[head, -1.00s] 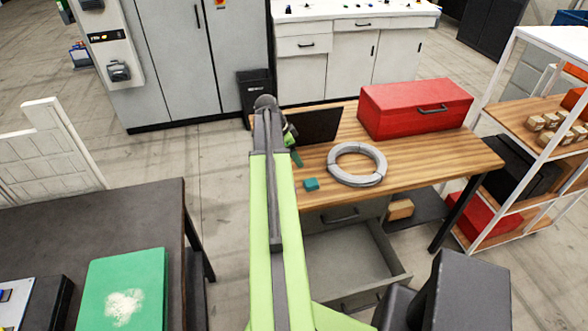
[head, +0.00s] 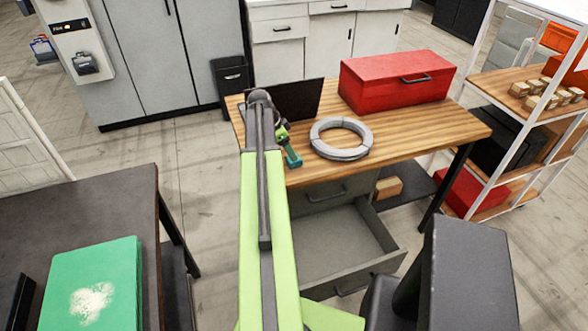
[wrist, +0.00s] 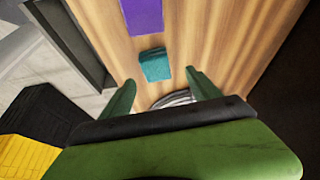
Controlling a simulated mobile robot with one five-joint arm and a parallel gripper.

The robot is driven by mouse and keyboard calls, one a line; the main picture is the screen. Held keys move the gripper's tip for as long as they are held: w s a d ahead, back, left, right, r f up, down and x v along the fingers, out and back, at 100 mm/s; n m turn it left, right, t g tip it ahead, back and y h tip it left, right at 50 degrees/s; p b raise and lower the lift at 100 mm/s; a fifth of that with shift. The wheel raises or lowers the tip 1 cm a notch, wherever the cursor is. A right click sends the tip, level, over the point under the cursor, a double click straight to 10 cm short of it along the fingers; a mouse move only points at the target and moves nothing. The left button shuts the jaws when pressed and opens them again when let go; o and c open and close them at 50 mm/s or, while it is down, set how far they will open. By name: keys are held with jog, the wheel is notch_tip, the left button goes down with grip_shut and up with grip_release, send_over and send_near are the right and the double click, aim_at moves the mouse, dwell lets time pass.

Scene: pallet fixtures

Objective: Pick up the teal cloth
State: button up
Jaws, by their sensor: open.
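The teal cloth (wrist: 154,65) is a small folded block on the wooden tabletop. In the wrist view it sits just beyond the gap between my fingertips, apart from them. In the head view a teal patch (head: 293,160) shows at my gripper's end, where cloth and finger are hard to tell apart. My gripper (wrist: 160,80) is open and empty, its two green fingers spread over the table.
A grey ring (head: 340,138) lies right of the gripper on the wooden table (head: 400,142). A red toolbox (head: 395,82) and a dark panel (head: 300,100) stand behind. A purple item (wrist: 142,14) lies near the cloth. An open drawer (head: 345,245) juts out below.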

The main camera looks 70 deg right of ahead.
jog(key=b+x, duration=0.5)
jog(key=shift+s+a+f, duration=0.2)
jog(key=shift+a, duration=0.15)
jog(key=shift+r, duration=0.2)
jog(key=shift+c, duration=0.4)
jog(key=c, duration=1.4)
jog(key=shift+o, duration=0.2)
jog(key=shift+r+p, duration=0.15)
jog(key=shift+p, duration=0.15)
notch_tip(320, 180, up, 4)
jog(key=p, duration=0.4)
jog(key=shift+r, duration=0.15)
jog(key=s+a+r+p, duration=0.2)
jog(key=s+r+p, duration=0.4)
jog(key=s, duration=0.5)
jog(key=shift+s+a+r+p, duration=0.2)
jog(key=shift+a+p, duration=0.15)
